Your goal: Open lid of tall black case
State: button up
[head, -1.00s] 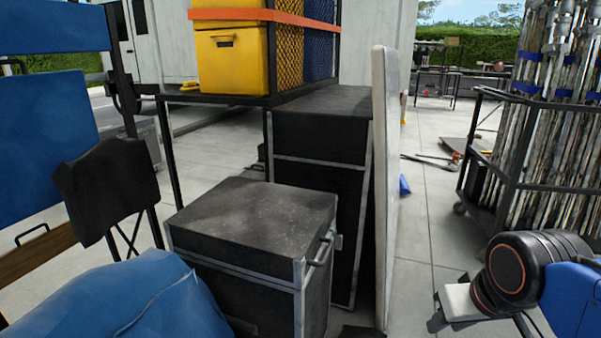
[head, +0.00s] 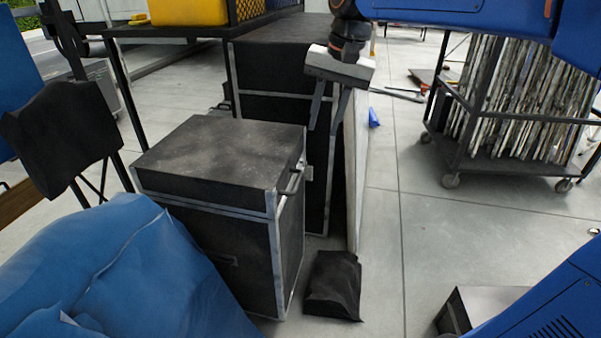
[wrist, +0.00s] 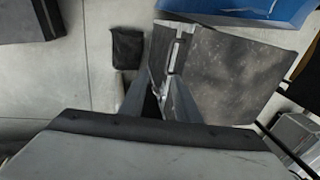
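A black case (head: 215,160) with metal edges stands in front, its lid (head: 220,150) shut. A bar handle (head: 293,180) is on its right side near the lid seam. A taller black case (head: 285,75) stands just behind it, its top also down; I cannot tell which one the task names. My gripper (head: 324,130) points down, open and empty, above and beyond the handle and in front of the taller case. In the wrist view, the fingers (wrist: 160,95) point toward the front case's handle side (wrist: 179,52), and its dusty top (wrist: 230,75) is at right.
A white panel (head: 356,150) stands right of the taller case. A small black bag (head: 333,285) lies on the floor beside the front case. A blue cover (head: 130,270) is at left front. A wheeled cart (head: 520,120) stands at right; floor between is clear.

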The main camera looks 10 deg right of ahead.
aim_at(299, 179)
jog(key=x, duration=0.5)
jog(key=w+a+x, duration=0.1)
jog(key=x, duration=0.5)
jog(key=a+x, duration=0.1)
jog(key=x, duration=0.5)
jog(key=shift+w+r, duration=0.1)
jog(key=shift+w, duration=0.05)
grip_shut()
